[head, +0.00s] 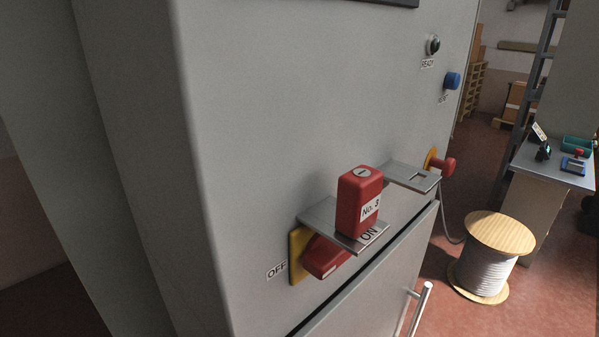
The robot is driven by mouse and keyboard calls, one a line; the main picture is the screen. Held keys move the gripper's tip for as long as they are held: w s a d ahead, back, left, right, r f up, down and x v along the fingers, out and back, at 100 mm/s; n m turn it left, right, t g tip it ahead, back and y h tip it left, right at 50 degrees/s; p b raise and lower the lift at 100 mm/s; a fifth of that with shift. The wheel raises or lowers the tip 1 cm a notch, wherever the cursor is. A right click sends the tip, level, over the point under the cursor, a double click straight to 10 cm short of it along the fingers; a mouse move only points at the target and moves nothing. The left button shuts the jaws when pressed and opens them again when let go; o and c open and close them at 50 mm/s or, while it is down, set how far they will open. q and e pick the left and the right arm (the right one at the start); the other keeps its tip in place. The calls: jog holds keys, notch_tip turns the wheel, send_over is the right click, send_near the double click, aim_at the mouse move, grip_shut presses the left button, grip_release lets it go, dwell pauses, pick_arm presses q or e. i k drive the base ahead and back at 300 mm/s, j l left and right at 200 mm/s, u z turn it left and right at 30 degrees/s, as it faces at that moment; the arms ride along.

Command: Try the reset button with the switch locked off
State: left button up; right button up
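The grey cabinet (270,120) fills most of the head view. A blue reset button (452,81) sticks out near its right edge, with a small, hard-to-read label below it. The red switch handle (326,257) sits on a yellow plate (296,256) between the OFF and ON labels. A metal bracket (318,214) stands over the handle, and a red padlock-like block marked "No. 3" (359,200) stands upright on it. The block hides part of the bracket; how it is fixed cannot be seen. Neither gripper is in view.
A READY lamp (433,45) is above the blue button. An empty slotted metal bracket (410,177) and a red mushroom button (444,166) project lower right. A cable reel (487,258) stands on the floor at right, near a side table (550,172). A door handle (418,308) projects below.

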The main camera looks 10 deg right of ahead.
aim_at(452, 80)
jog(key=k+l+z, duration=0.25)
jog(key=j+z, duration=0.25)
jog(key=j, duration=0.3)
jog(key=k+j+z, duration=0.25)
jog(key=j, duration=0.3)
jog(key=i, duration=0.1)
